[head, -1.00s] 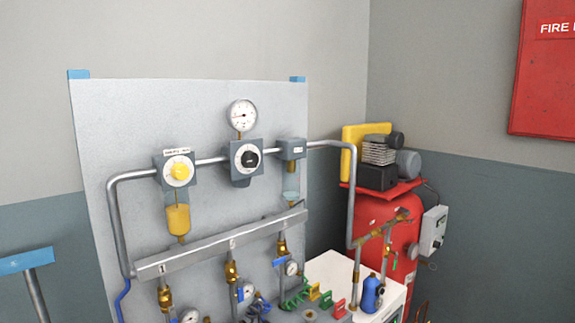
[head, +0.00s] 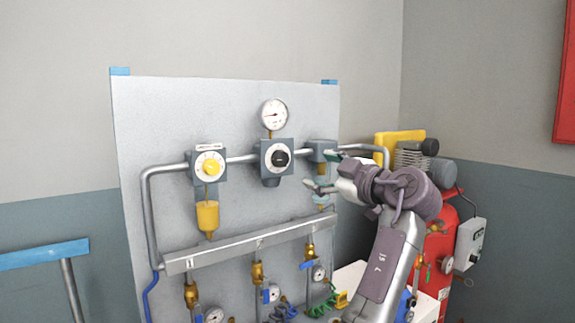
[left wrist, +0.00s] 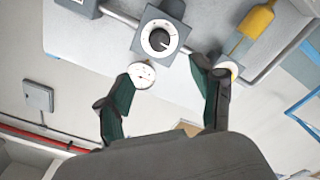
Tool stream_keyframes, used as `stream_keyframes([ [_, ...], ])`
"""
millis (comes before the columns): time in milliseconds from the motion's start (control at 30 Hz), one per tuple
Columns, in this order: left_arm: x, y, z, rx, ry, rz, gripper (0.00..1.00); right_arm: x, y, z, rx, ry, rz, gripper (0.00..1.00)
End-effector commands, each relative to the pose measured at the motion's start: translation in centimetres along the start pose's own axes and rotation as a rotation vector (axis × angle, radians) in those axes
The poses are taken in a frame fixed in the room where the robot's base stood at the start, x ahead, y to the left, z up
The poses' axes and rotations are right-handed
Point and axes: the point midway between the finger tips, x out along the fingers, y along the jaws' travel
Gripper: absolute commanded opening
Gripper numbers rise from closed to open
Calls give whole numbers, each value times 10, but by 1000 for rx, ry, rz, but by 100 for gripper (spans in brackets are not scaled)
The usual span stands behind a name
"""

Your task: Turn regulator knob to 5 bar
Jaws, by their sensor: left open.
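The regulator (head: 274,160), a grey block with a black knob (head: 282,158) on a white dial, sits on the pipe across the panel. A round white pressure gauge (head: 273,114) stands above it; its reading is too small to tell. My left gripper (head: 322,172) is open and empty, to the right of the regulator and apart from it, fingers pointing left. In the left wrist view the black knob (left wrist: 160,40) lies beyond the open fingertips (left wrist: 160,68), roughly between them sideways. The gauge (left wrist: 143,75) shows beside one finger. My right gripper is not in view.
A yellow knob (head: 211,168) on another block sits left of the regulator, above a yellow bowl (head: 207,217). A numbered rail (head: 235,247) with valves runs below. A red compressor tank (head: 438,245) stands at right. The wall-side panel (head: 160,115) is clear at upper left.

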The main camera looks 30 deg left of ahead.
Motion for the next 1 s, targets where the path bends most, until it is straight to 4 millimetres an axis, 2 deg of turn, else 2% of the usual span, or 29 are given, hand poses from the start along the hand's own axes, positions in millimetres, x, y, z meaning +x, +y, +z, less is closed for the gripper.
stream_keyframes([
  [167, 20, 1, -3, -2, 3, -6, 67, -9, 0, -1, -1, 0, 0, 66],
  [600, 109, 2, -4, 2, 3, -3, 67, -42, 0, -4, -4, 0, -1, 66],
  [800, 131, 1, -1, 2, 1, -1, 67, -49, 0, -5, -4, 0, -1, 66],
  [1000, 137, 0, 0, 1, 0, 0, 67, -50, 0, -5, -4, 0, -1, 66],
])
